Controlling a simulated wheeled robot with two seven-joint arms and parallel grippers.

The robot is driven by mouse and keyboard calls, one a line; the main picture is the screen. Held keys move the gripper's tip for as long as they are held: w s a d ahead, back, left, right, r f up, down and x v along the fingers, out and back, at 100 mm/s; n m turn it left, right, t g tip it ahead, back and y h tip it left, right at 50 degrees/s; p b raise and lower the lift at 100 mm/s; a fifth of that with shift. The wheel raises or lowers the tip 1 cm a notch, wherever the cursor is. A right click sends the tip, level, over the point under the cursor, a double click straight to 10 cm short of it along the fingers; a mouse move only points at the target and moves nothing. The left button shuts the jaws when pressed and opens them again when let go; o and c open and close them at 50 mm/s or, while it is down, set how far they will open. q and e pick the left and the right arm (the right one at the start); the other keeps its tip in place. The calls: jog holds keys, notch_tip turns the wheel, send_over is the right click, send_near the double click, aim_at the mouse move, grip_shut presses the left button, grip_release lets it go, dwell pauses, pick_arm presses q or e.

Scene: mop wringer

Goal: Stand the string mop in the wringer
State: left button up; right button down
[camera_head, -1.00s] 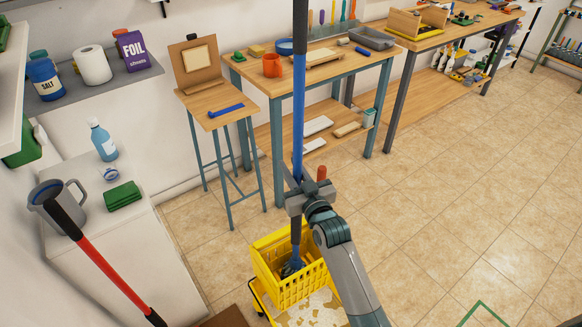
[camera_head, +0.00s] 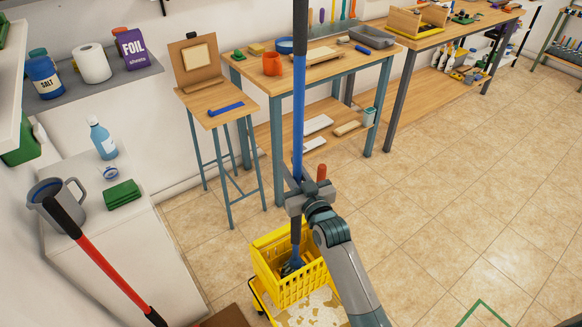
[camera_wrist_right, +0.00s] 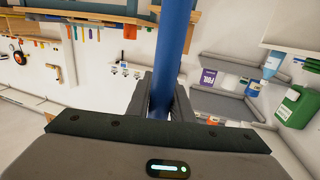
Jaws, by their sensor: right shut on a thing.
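The string mop (camera_head: 298,125) has a long blue handle with dark grey sections and stands upright in the head view. Its dark lower end (camera_head: 292,265) sits inside the yellow wringer (camera_head: 298,287), below the wringer's rim; how deep it reaches is hidden by the front wall. My right gripper (camera_head: 297,201) is shut around the handle above the wringer. The blue handle also shows between the fingers (camera_wrist_right: 162,98) in the right wrist view. My left gripper is not in view.
A workbench (camera_head: 350,70) and a small easel table (camera_head: 222,112) stand behind. A white cabinet (camera_head: 125,255) is at the left, with a red-handled tool (camera_head: 115,275) leaning in front of it. Tiled floor (camera_head: 470,200) is clear at the right.

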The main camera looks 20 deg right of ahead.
jog(key=shift+r, duration=0.1)
jog(key=c, duration=1.5)
grip_release()
jog(key=s, duration=0.3)
jog(key=s+d+b, duration=0.1)
jog(key=s, duration=0.3)
jog(key=s+b, duration=0.1)
jog(key=s, duration=0.2)
jog(key=shift+s+d, duration=0.15)
jog(key=shift+s, duration=0.15)
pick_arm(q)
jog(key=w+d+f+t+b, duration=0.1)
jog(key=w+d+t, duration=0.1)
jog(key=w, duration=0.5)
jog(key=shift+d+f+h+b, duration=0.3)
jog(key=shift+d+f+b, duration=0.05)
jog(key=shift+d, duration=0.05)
pick_arm(e)
jog(key=s, duration=0.6)
jog(key=shift+s+d, duration=0.4)
